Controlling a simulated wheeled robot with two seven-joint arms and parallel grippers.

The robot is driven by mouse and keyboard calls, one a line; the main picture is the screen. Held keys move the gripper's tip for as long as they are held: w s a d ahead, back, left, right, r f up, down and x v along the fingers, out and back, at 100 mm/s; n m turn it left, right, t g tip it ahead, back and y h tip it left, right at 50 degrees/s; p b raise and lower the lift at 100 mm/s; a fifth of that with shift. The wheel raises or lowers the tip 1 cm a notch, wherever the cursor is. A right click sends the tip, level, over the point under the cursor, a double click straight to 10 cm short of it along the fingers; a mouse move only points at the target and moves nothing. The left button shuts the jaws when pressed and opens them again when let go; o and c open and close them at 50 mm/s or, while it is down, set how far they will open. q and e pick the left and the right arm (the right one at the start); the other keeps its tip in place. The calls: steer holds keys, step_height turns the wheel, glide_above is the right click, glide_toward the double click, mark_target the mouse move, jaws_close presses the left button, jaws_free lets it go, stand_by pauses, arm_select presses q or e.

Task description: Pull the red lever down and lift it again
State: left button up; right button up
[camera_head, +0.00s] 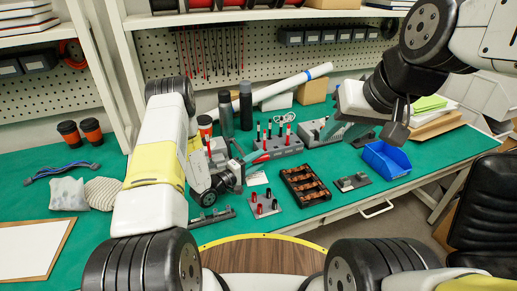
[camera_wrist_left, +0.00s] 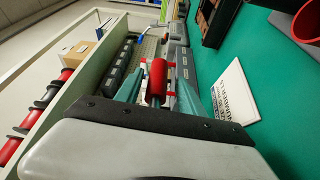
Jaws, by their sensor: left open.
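The red lever handle (camera_wrist_left: 157,80) is a red cylinder that shows between the two teal fingers of my left gripper (camera_wrist_left: 160,98) in the left wrist view. The fingers are open and stand on either side of it; I cannot tell whether they touch it. In the head view my left gripper (camera_head: 246,154) is at the left end of a grey block, and a red piece (camera_head: 262,158) shows by its fingertips. My right gripper (camera_head: 345,131) hangs over the back right of the table, partly hidden by its own wrist; its opening is unclear.
A grey block with several red and black handles (camera_head: 278,147) stands behind a black tray of copper busbars (camera_head: 289,180). A blue bin (camera_head: 386,160) sits at the right. Dark bottles (camera_head: 226,115) stand behind my left gripper.

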arm_select(q)
steer(key=v, duration=0.7)
steer(key=shift+s+a, duration=0.3)
stand_by(0.4)
